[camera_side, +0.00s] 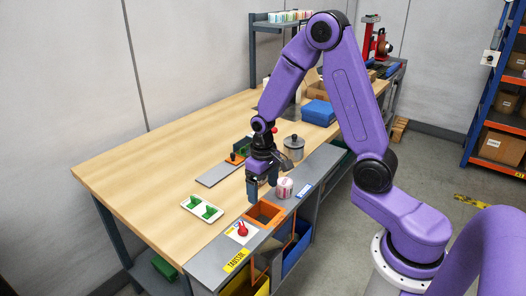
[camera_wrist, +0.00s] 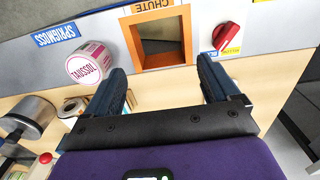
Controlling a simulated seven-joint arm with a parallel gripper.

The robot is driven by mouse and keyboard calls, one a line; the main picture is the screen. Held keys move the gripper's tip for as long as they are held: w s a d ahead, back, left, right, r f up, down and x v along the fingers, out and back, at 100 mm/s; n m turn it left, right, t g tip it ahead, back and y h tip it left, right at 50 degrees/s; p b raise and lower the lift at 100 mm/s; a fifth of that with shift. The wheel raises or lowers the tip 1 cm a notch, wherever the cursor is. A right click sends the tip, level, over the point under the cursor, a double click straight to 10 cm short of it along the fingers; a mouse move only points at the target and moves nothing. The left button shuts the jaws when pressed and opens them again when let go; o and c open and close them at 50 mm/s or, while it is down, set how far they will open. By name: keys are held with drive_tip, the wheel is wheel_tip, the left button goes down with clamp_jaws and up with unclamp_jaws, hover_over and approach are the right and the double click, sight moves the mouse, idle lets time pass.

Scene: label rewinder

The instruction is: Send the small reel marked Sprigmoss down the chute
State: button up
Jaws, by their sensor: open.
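A small pink-and-white reel (camera_wrist: 93,62) reads "TAUSSOL" on its end in the wrist view; in the side view the reel (camera_side: 285,188) stands on the grey strip, just right of my gripper. I see no reel reading Sprigmoss; a blue label (camera_wrist: 60,33) beside the Taussol reel does. The orange-framed chute (camera_wrist: 157,37) is an open square hole, also in the side view (camera_side: 265,213). My gripper (camera_side: 262,190) is open and empty above the bench, its fingers (camera_wrist: 162,72) spread either side of the chute in the wrist view. A red selector knob (camera_wrist: 226,36) sits beside the chute.
A yellow label reading Taussol (camera_side: 236,261) is on the grey strip. A blue bin (camera_side: 296,250) sits below.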

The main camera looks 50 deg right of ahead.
wheel_tip(320, 180, up, 14)
idle(0.4)
idle(0.7)
drive_tip(key=s+a+n, duration=0.2)
drive_tip(key=s+n, duration=0.2)
drive_tip(key=s, duration=0.4)
drive_tip(key=s+a+f+n, duration=0.1)
drive_tip(key=s+a+n, duration=0.2)
drive_tip(key=s, duration=0.5)
drive_tip(key=s+a+f+n, duration=0.1)
drive_tip(key=s+a+n, duration=0.2)
drive_tip(key=s+n, duration=0.2)
drive_tip(key=s, duration=0.3)
drive_tip(key=shift+a+n, duration=0.15)
drive_tip(key=shift+n, duration=0.15)
idle(1.5)
